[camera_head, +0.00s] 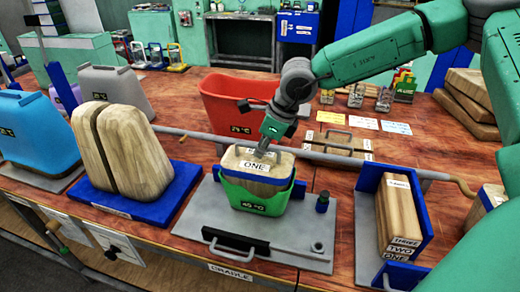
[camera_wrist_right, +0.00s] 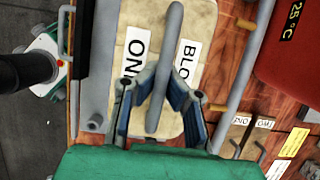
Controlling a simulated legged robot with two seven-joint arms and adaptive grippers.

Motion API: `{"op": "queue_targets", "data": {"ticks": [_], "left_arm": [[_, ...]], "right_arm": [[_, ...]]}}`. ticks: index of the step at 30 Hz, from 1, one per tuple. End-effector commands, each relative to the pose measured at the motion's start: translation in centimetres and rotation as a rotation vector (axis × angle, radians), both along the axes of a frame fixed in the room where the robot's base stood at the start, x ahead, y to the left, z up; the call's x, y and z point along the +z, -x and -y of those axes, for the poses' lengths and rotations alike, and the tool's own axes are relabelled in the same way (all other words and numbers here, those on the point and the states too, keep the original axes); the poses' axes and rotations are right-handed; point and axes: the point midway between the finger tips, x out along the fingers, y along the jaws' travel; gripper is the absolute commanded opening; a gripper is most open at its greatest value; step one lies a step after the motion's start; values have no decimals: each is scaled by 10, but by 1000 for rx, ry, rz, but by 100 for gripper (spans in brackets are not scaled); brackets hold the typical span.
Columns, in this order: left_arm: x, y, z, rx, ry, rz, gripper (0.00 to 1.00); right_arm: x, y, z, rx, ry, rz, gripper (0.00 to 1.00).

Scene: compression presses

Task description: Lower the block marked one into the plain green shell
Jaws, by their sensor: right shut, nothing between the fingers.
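The wooden block marked ONE (camera_head: 270,161) has a blue band and a grey bar handle on top. It sits upright in the green shell (camera_head: 251,203), with its top above the rim. The shell stands on a grey metal plate and carries a small temperature label. My right gripper (camera_head: 262,148) is directly over the block at its handle, shut with nothing held. In the right wrist view the fingers (camera_wrist_right: 155,95) are beside the handle bar, above the labelled block top (camera_wrist_right: 200,25). The shell's inside is hidden by the block. My left gripper is not in view.
A red shell (camera_head: 235,100) stands just behind the green one. A split wooden form (camera_head: 130,150) on a blue base and a blue shell (camera_head: 30,125) are at left. A blue holder (camera_head: 425,240) with numbered wooden boards is at right. A grey rod crosses behind the block.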

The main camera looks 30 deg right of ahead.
Motion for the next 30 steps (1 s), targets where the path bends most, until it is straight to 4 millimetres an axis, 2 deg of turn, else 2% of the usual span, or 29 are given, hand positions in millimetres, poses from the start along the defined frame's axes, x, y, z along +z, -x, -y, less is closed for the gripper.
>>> {"op": "queue_targets", "data": {"ticks": [21, 24, 30], "left_arm": [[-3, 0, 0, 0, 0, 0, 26], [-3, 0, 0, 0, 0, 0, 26], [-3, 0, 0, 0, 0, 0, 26]], "right_arm": [[-9, -1, 0, 0, -1, 3, 0], [-8, -1, 0, 0, -1, 3, 29], [-9, -1, 0, 0, -1, 1, 29]]}}
